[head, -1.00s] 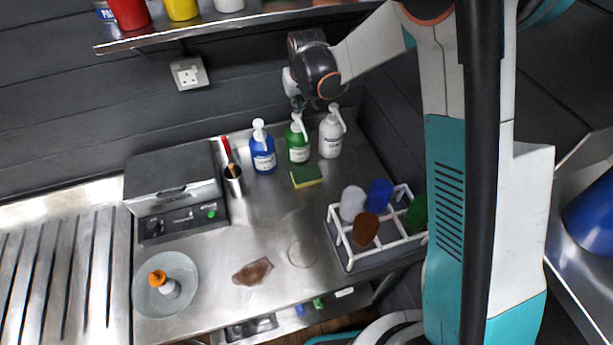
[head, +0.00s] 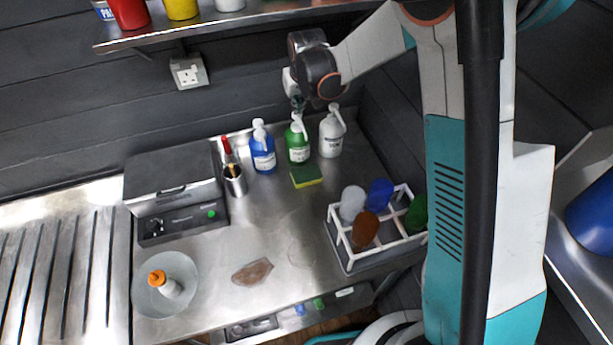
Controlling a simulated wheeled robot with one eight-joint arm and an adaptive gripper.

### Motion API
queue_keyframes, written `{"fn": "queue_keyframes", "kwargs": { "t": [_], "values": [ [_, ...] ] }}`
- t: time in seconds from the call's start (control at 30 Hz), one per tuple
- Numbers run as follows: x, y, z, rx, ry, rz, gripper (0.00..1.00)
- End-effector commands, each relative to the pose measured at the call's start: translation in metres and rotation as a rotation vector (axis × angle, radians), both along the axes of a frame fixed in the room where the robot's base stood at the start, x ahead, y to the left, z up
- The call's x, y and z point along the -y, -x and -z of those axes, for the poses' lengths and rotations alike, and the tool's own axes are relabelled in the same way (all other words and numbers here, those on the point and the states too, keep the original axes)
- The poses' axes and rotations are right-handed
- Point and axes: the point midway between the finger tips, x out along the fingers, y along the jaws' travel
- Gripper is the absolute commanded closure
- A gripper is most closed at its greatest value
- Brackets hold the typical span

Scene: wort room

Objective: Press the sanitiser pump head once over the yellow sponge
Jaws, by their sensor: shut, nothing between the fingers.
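Three pump bottles stand in a row at the back of the steel counter: a blue one (head: 263,155), a green one (head: 298,148) and a white one (head: 331,138). Their labels are too small to read. The sponge (head: 306,175), green on top with a yellow edge, lies flat on the counter just in front of the green bottle. My gripper (head: 298,106) is shut and empty, pointing down just above the green bottle's white pump head (head: 297,120). I cannot tell whether it touches the head.
A metal cup (head: 235,182) with tools and a lidded appliance (head: 175,200) stand to the left. A crate (head: 348,262) with bottles is at the right front. A plate (head: 184,300) and a brown patch (head: 252,272) lie in front. A shelf (head: 210,27) hangs above.

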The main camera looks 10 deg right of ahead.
Motion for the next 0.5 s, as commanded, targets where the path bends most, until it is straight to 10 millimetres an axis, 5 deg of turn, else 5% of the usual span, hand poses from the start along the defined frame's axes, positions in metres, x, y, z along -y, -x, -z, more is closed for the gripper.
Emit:
{"fn": "queue_keyframes", "kwargs": {
  "t": [0.5],
  "values": [
    [0.000,0.000,0.018,0.000,0.000,0.000,1.00]
  ]
}}
